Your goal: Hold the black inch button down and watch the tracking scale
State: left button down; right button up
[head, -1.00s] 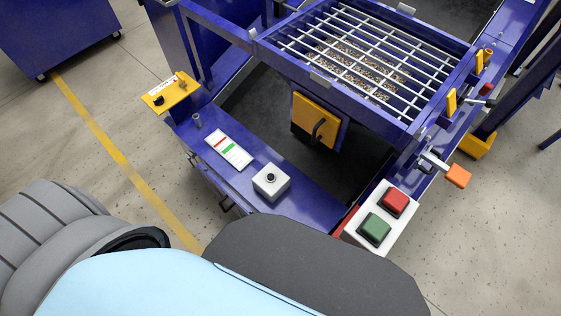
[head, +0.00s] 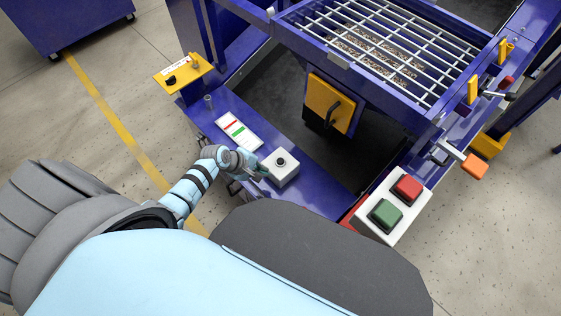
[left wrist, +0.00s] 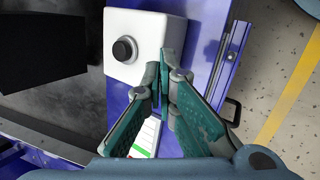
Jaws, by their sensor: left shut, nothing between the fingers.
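The black inch button (head: 281,161) sits on a small white box (head: 284,174) on the blue frame. It also shows in the left wrist view (left wrist: 124,50), standing proud of the box top. The tracking scale (head: 239,131) is a white plate with a red and a green mark, beyond the box. In the left wrist view its lower part (left wrist: 146,138) shows between my fingers. My left gripper (head: 262,171) is shut and empty beside the box's left side. In the wrist view its fingertips (left wrist: 166,56) are at the box's edge, apart from the button. My right gripper is not in view.
A larger white box (head: 389,229) with a red (head: 407,188) and a green button (head: 385,214) stands at the right. A yellow plate with a black knob (head: 183,72) is at the far left. A barred grate (head: 375,45) and a dark belt lie behind.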

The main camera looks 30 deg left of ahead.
pick_arm(q)
jog(key=w+d+r+n+t+h, duration=0.1)
jog(key=w+d+r+n+h, duration=0.1)
jog(key=w+r, duration=0.4)
notch_tip(320, 180, up, 4)
jog(key=shift+w+d+r+n+h, duration=0.25)
jog(key=shift+d+h, duration=0.25)
jog(key=shift+d, duration=0.3)
jog(key=shift+f+b, duration=0.1)
jog(key=shift+b, duration=0.2)
jog(key=b, duration=0.9)
send_over(281, 162)
notch_tip(281, 162, down, 8)
jog(key=shift+s+f, duration=0.1)
jog(key=shift+f+b, duration=0.3)
jog(key=shift+f, duration=0.05)
jog(key=shift+f, duration=0.1)
jog(key=shift+f, duration=0.3)
